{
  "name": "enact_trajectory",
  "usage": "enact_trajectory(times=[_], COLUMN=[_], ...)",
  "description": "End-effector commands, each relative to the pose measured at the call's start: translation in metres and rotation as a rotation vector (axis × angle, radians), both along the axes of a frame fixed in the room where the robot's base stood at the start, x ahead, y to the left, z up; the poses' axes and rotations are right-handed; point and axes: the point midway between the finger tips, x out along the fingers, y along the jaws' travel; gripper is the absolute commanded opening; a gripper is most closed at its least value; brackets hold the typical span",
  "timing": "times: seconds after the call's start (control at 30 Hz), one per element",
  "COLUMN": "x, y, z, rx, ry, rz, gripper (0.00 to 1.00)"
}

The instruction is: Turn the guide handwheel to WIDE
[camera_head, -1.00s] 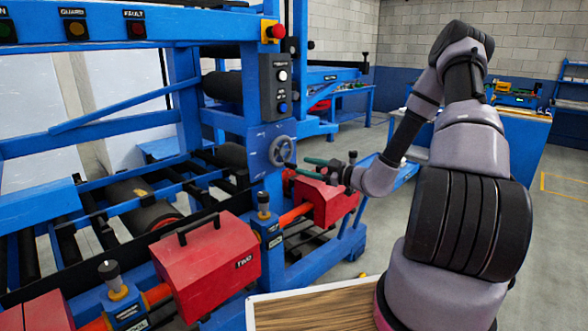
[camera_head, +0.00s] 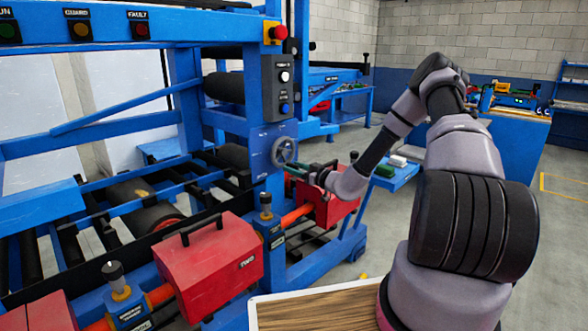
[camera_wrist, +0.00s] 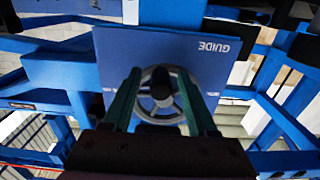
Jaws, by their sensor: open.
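The guide handwheel (camera_head: 284,151) is a grey spoked wheel on the blue panel of the machine's post. In the wrist view the handwheel (camera_wrist: 160,94) has a dark hub and sits in front of a blue plate (camera_wrist: 120,52) marked GUIDE, whose lettering appears upside down. My gripper (camera_wrist: 161,78) is open, with one green finger to the left and one to the right of the wheel. In the head view my gripper (camera_head: 293,169) is close to the wheel's lower right. I cannot tell whether the fingers touch the rim. No WIDE mark is readable.
A control box with buttons (camera_head: 280,90) sits above the handwheel, and a red emergency knob (camera_head: 278,32) is higher up. Red boxes (camera_head: 210,267) on a rail stand below. A wood-topped table (camera_head: 330,312) is at the front. The floor to the right is open.

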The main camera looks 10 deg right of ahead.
Motion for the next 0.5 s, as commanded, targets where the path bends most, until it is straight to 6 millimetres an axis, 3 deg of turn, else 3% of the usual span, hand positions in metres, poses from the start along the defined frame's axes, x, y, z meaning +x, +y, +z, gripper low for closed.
enact_trajectory(times=[0.33, 0.4, 0.5], x=[0.0036, 0.0034, 0.0034], y=[0.0026, 0.0026, 0.0025], z=[-0.0001, -0.0001, -0.0001], rx=[-0.001, -0.001, -0.001], ry=[0.000, 0.000, 0.000], rz=[0.000, 0.000, 0.000], gripper=[0.58, 0.32, 0.00])
